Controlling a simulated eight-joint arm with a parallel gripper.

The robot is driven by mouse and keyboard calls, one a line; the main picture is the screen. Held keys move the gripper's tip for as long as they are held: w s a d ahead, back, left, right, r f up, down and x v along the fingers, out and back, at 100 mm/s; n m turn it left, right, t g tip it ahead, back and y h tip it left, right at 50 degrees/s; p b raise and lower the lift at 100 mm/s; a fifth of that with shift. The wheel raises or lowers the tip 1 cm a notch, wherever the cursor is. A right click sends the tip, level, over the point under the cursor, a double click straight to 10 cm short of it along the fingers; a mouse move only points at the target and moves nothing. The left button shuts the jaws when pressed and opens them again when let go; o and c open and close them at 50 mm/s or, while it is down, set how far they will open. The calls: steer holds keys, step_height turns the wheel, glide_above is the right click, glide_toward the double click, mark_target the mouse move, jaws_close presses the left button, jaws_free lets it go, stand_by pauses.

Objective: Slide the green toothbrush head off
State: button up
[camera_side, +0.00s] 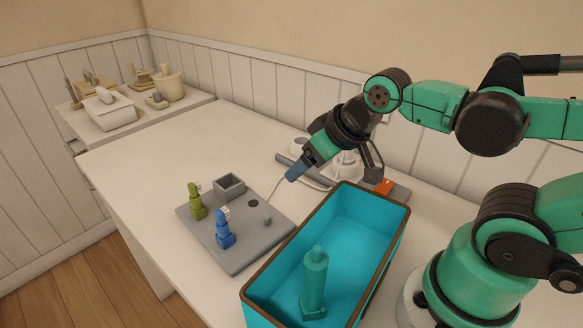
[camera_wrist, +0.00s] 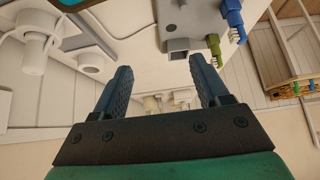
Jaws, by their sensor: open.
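The olive-green toothbrush head (camera_side: 197,204) stands upright on a grey board (camera_side: 228,259), at its left side. It also shows at the upper right of the wrist view (camera_wrist: 214,47). A blue toothbrush head (camera_side: 225,238) stands nearer the camera on the same board; it is at the top of the wrist view (camera_wrist: 233,17). A teal, handle-like piece (camera_side: 315,283) stands upright inside the turquoise bin. My gripper (camera_side: 290,175) is open and empty, in the air behind and right of the board, apart from both heads. Its two fingers frame the wrist view (camera_wrist: 161,64).
The board also carries a square grey cup (camera_side: 230,187), a dark round hole and a small peg. The turquoise bin (camera_side: 376,213) with brown rim stands right of it. Behind are white items, cords and a grey strip with an orange switch (camera_side: 384,187). The table's left side is clear.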

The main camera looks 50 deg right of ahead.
steer(key=shift+w+r, duration=0.15)
steer(key=shift+c, duration=0.4)
steer(key=g, duration=0.5)
glide_toward(191, 184)
steer(key=s+d+f, duration=0.1)
steer(key=d+f, duration=0.1)
steer(key=d, duration=0.2)
steer(key=w+a+f, duration=0.1)
steer(key=a+f+g, duration=0.1)
steer(key=w+a+f+m+g, duration=0.1)
steer(key=f, duration=0.1)
steer(key=shift+w+a, duration=0.35)
steer(key=shift+w+a+f, duration=0.1)
steer(key=shift+a+f, duration=0.05)
steer(key=shift+f, duration=2.9)
jaws_close()
